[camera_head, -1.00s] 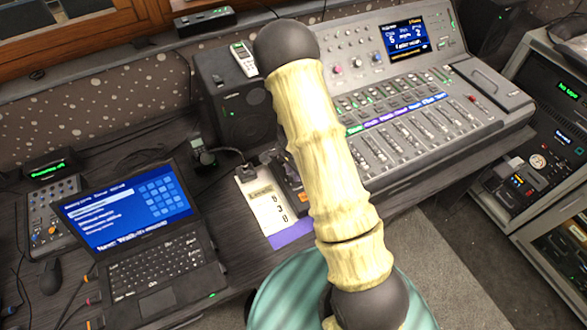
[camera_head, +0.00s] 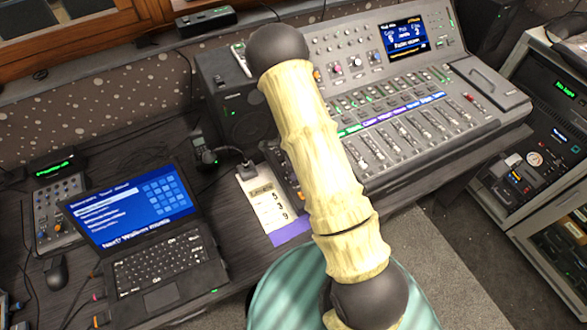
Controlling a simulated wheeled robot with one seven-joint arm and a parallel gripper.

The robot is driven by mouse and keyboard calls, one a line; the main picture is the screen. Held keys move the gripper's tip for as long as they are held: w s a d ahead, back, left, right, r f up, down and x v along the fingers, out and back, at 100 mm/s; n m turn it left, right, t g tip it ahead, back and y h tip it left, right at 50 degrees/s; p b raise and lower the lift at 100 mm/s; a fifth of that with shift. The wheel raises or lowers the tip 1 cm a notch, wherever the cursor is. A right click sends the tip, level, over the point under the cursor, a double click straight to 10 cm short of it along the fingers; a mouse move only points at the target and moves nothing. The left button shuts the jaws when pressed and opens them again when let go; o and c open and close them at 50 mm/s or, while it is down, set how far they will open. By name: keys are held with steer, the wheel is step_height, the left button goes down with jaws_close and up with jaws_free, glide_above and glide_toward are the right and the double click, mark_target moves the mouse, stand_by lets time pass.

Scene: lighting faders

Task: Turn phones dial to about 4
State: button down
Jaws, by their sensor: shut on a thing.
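My arm, pale ribbed links with dark round joints, crosses the middle of the view. Its far joint covers the upper-left corner of the mixing console (camera_head: 440,150). My gripper does not show; it is hidden behind the arm or outside the view. The console has rows of small knobs along its top. A reddish knob (camera_head: 337,69) and another coloured knob (camera_head: 377,57) stand out. No label reading "phones" is legible, so I cannot tell which dial it is or where it points. A small mixer (camera_head: 60,215) with coloured knobs stands at the far left.
An open laptop (camera_head: 150,235) sits left on the dark desk. A black speaker (camera_head: 235,115) stands behind the arm, beside the console. An equipment rack (camera_head: 535,165) stands at right. Carpet shows in front of the console.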

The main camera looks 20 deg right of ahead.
steer(key=shift+w, duration=0.1)
steer(key=c, duration=1.2)
jaws_free()
steer(key=shift+r, duration=0.15)
